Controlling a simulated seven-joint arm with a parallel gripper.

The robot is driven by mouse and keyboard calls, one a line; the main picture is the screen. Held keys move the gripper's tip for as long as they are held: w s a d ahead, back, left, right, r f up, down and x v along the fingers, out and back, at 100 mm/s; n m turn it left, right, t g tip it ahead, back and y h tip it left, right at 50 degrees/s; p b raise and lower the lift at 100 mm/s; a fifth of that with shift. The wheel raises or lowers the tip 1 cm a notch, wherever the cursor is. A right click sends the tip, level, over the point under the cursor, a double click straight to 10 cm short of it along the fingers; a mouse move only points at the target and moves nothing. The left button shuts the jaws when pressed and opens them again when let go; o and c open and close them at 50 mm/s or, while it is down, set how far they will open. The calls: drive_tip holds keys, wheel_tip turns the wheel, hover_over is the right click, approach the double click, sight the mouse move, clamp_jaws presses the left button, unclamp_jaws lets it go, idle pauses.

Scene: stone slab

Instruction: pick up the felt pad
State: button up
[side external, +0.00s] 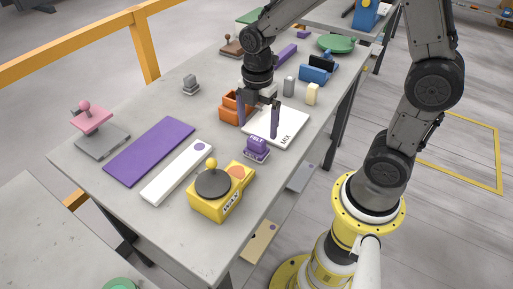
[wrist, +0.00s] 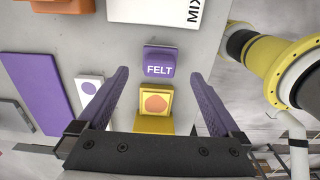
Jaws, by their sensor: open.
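The felt pad (side external: 257,145) is a small purple block marked FELT on a pale base, standing on the grey stone slab. In the wrist view the felt pad (wrist: 160,62) lies between the lines of the two fingers, just beyond their tips. My gripper (side external: 257,130) is open, with its two purple fingers pointing down and apart, above the slab close to the felt pad. In the wrist view my gripper (wrist: 160,75) shows nothing held between the fingers. The exact height of the fingertips above the pad is hard to tell.
A white board marked MIX (side external: 285,128) lies behind the pad, and an orange block (side external: 229,108) is to its left. A yellow box with a dark disc (side external: 222,192) stands in front. A white strip (side external: 177,172) and purple panel (side external: 148,150) lie left.

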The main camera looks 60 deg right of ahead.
sight(256, 139)
drive_tip(key=shift+a+f, duration=0.15)
drive_tip(key=shift+f, duration=1.6)
drive_tip(key=shift+a+f, duration=0.1)
drive_tip(key=shift+f, duration=1.65)
drive_tip(key=c, duration=1.4)
drive_tip(key=shift+r, duration=0.1)
